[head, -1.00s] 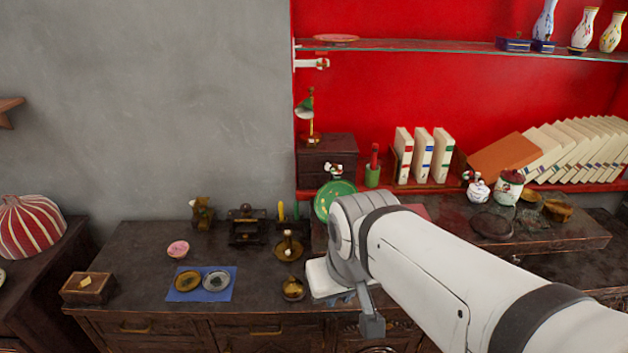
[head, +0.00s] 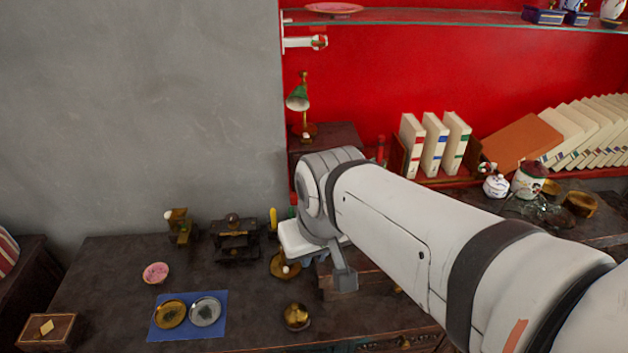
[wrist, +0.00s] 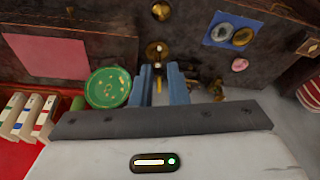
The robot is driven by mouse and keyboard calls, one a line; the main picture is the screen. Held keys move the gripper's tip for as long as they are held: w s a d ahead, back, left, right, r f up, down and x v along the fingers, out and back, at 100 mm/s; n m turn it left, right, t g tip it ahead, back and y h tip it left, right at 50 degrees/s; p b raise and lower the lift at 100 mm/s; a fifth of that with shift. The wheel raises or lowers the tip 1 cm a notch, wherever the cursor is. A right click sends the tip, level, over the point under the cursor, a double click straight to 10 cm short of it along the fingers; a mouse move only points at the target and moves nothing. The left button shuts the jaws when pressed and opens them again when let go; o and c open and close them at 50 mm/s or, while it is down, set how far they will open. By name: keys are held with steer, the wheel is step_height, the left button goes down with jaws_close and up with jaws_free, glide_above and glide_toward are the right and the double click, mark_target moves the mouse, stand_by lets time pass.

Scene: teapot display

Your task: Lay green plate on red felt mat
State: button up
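The green plate (wrist: 108,88), round with small pale marks, shows in the wrist view just left of my gripper (wrist: 157,72). My gripper's two blue-grey fingers are apart with nothing held between them. The left finger is close to the plate's right edge; I cannot tell whether they touch. The red felt mat (wrist: 47,57) lies flat to the left of the plate, looking pinkish. In the head view my arm hides both plate and mat, and my gripper (head: 312,258) is partly hidden above the dark cabinet top.
A candlestick (wrist: 157,52) stands beyond the fingertips. A blue mat (head: 218,325) bears two small dishes, with a pink bowl (head: 156,272) behind it. White books (head: 435,145) stand right of the small drawer chest (head: 330,137). A brass pot (head: 297,316) is near the front.

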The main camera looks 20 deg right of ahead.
steer(key=w+d+f+n+g+h, duration=0.3)
steer(key=w+d+n+h, duration=0.15)
steer(key=w, duration=0.25)
steer(key=w+d+f+n+g+h, duration=0.3)
steer(key=w+d+n+g+h, duration=0.15)
steer(key=w+h, duration=0.2)
steer(key=w+f+n+t+h+p, duration=0.2)
steer(key=w+f+n+t+h, duration=0.45)
steer(key=w, duration=0.65)
steer(key=shift+n+g+h, duration=0.25)
steer(key=shift+n+g, duration=0.4)
steer(key=shift+g, duration=0.25)
steer(key=d, duration=0.2)
steer(key=d+f+p, duration=0.1)
steer(key=d, duration=0.2)
steer(key=d+f+p, duration=0.1)
steer(key=d, duration=0.2)
steer(key=shift+w+f, duration=0.2)
steer(key=shift+w, duration=0.15)
steer(key=shift+a, duration=0.1)
steer(key=shift+c, duration=0.2)
jaws_close()
